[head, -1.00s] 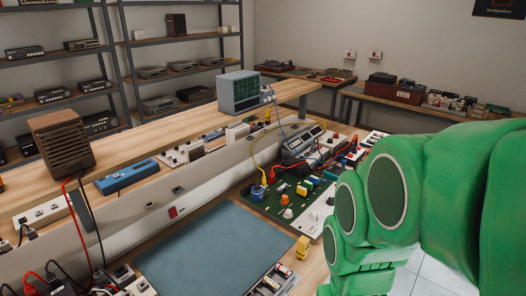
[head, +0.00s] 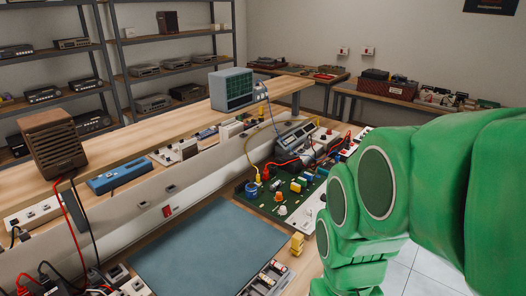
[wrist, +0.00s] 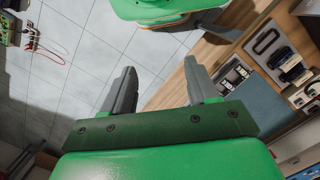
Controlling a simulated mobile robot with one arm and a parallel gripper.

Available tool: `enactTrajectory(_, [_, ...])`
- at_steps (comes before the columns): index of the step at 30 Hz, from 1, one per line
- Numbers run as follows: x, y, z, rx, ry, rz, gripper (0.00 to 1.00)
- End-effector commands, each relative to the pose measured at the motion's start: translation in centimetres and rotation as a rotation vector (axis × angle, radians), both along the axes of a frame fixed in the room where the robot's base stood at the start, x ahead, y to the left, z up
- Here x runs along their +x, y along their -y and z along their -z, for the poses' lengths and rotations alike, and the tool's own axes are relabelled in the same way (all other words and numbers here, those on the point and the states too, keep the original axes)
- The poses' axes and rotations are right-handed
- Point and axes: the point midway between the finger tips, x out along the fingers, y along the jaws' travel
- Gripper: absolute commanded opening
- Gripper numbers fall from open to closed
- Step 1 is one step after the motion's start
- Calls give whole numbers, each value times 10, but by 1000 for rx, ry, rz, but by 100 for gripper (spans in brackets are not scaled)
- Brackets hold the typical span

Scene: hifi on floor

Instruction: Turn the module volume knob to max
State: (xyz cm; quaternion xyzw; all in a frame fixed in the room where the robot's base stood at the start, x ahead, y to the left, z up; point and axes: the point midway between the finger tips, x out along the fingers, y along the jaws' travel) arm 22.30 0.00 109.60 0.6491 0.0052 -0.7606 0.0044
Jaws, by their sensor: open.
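The green circuit-board module (head: 268,206) lies on the bench at the middle of the head view, covered with coloured parts and knobs. A white knob (head: 282,210) stands near its front edge. I cannot tell which knob is the volume knob or how it is set. A white panel (head: 306,214) lies along the module's right side, partly behind my green arm. My gripper (wrist: 160,66) shows in the wrist view with its two grey fingers apart and nothing between them. It points over the floor beside the bench, away from the module. My fingers cannot be made out in the head view.
A blue-grey mat (head: 205,248) lies bare on the bench left of the module. Yellow blocks (head: 297,243) stand at its right corner. Red and yellow cables (head: 257,165) rise from the module beside a grey meter (head: 296,138). An oscilloscope (head: 232,88) stands on the raised shelf.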

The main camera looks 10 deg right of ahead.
Motion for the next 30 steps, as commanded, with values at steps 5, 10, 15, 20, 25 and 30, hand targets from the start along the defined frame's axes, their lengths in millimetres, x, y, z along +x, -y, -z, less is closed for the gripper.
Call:
enactTrajectory(5, [26, 0, -6, 17, 7, -100, 59])
enactTrajectory(10, [67, 2, -12, 44, 17, -261, 59])
enactTrajectory(15, [109, 4, -16, 70, 30, -425, 59])
enactTrajectory(20, [149, 7, -17, 92, 43, -578, 59])
enactTrajectory(25, [190, 11, -16, 114, 57, -736, 59])
enactTrajectory(30, [231, 16, -10, 133, 68, -892, 59])
